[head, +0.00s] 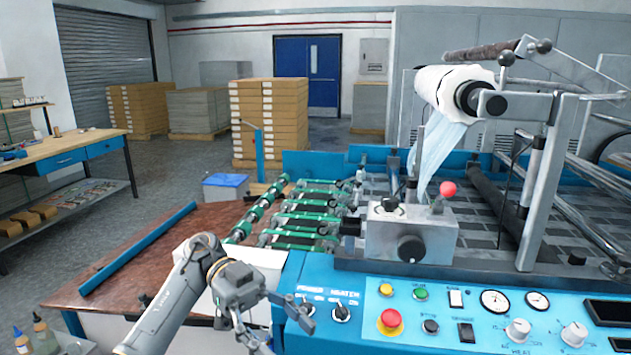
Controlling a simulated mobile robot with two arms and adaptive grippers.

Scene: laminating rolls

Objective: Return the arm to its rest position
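My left arm comes in from the bottom left. Its grey gripper (277,333) is in front of the laminating machine's near left corner, beside the blue control panel (455,315). Its fingers are spread apart and I see nothing between them. One finger overlaps the left end of the panel near the heater knobs; I cannot tell whether it touches. My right arm and gripper are not in view.
A white film roll (441,85) is mounted above the machine. Green-banded rollers (304,220) lie beside a brown feed table (130,262). A workbench (65,155) stands at left. Stacked boxes (268,120) stand at the back. Grey floor is open between them.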

